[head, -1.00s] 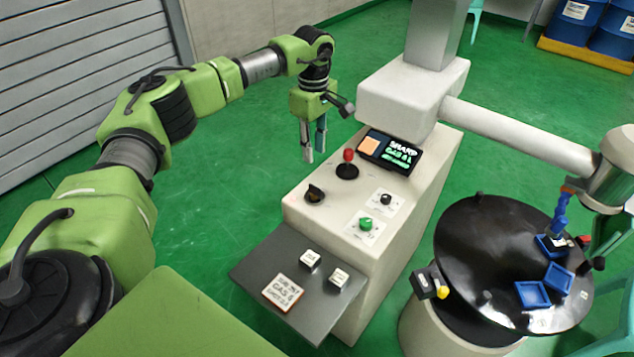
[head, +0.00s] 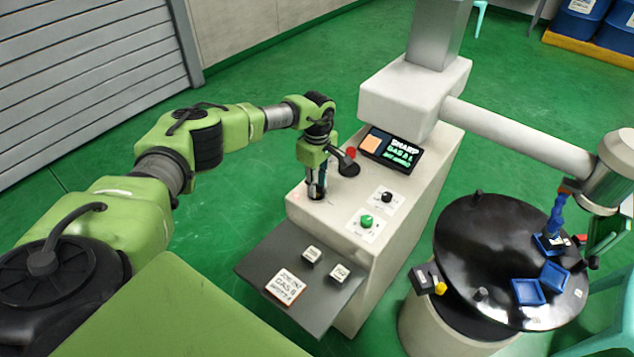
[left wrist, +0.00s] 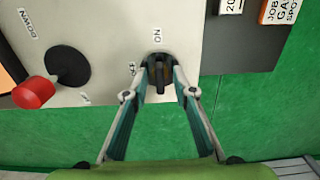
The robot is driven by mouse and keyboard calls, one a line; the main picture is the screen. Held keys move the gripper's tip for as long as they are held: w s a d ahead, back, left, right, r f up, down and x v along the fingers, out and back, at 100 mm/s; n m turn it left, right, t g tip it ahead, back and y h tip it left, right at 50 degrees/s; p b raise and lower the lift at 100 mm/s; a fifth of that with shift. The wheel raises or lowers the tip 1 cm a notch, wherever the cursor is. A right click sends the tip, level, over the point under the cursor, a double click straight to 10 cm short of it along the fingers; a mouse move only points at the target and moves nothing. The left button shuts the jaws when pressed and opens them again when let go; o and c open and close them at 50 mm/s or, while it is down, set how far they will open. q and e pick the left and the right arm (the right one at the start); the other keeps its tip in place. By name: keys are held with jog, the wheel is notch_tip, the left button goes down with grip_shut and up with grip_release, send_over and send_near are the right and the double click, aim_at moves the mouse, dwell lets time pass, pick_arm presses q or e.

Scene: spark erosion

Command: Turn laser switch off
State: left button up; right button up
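The laser switch is a black rotary knob with a raised bar, on the top of the white console near its front left corner. In the left wrist view the knob (left wrist: 160,77) shows with an "ON" label above it and what looks like "OFF" to its left. The bar looks roughly in line with "ON". My left gripper (head: 317,191) points down over the knob and hides most of it in the head view. In the left wrist view its fingers (left wrist: 164,80) stand on both sides of the bar, with small gaps visible. My right gripper is not seen.
A red-knobbed joystick (head: 350,160) stands just behind the gripper, near a display (head: 390,150). A black knob (head: 387,197) and green button (head: 366,221) are to the right. A grey shelf (head: 265,262) juts out in front. A black round table (head: 490,240) stands right.

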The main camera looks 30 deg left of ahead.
pick_arm(q)
grip_shut()
jog(key=shift+n, duration=0.3)
jog(key=n+b, duration=0.1)
jog(key=n, duration=0.1)
jog(key=shift+n, duration=0.4)
jog(key=n, duration=0.4)
jog(key=shift+n, duration=0.3)
jog(key=n, duration=0.4)
jog(key=shift+r, duration=0.1)
jog(key=n, duration=0.5)
jog(key=shift+n, duration=0.4)
